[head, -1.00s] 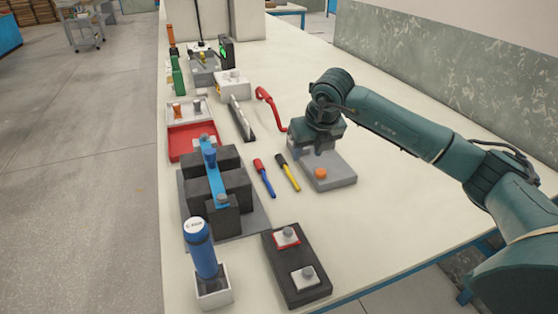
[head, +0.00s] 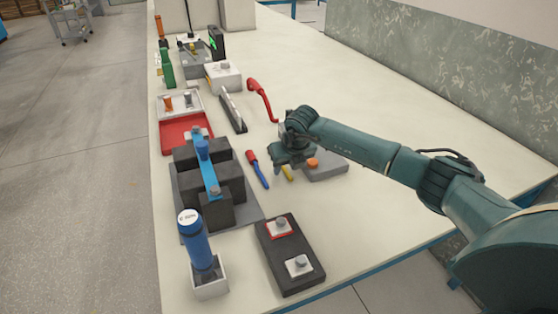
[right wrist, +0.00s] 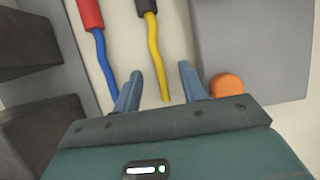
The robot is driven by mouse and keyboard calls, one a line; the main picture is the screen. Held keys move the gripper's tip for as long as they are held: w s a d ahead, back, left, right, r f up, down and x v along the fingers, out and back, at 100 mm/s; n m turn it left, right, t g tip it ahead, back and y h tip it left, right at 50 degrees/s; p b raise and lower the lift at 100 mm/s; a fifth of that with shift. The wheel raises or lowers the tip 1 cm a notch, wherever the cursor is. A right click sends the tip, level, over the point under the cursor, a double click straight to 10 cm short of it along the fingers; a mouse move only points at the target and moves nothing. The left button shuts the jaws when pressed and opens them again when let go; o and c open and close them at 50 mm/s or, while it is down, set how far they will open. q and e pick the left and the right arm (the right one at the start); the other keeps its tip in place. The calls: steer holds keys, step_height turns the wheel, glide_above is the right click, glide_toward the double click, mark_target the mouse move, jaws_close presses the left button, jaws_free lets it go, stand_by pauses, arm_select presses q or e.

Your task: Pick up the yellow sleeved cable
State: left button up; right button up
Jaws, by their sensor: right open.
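The yellow sleeved cable (right wrist: 156,57) has a black end sleeve and lies on the table. In the right wrist view its free yellow end reaches between the fingers of my right gripper (right wrist: 160,88). In the head view my right gripper (head: 290,165) is over the cable and hides most of it; a short yellow piece (head: 287,174) shows below. My right gripper is open and holds nothing. I cannot tell its exact height above the cable. My left gripper is not in view.
A blue cable with a red sleeve (head: 258,170) lies close to the left. A grey plate (head: 325,172) with an orange knob (head: 312,163) is close to the right. A dark block assembly (head: 222,180) stands farther left. The table's right side is clear.

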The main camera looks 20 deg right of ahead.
steer(key=shift+w+f, duration=0.1)
steer(key=shift+f, duration=0.2)
steer(key=shift+c, duration=0.4)
jaws_close()
steer(key=shift+r, duration=0.1)
step_height(320, 180, up, 10)
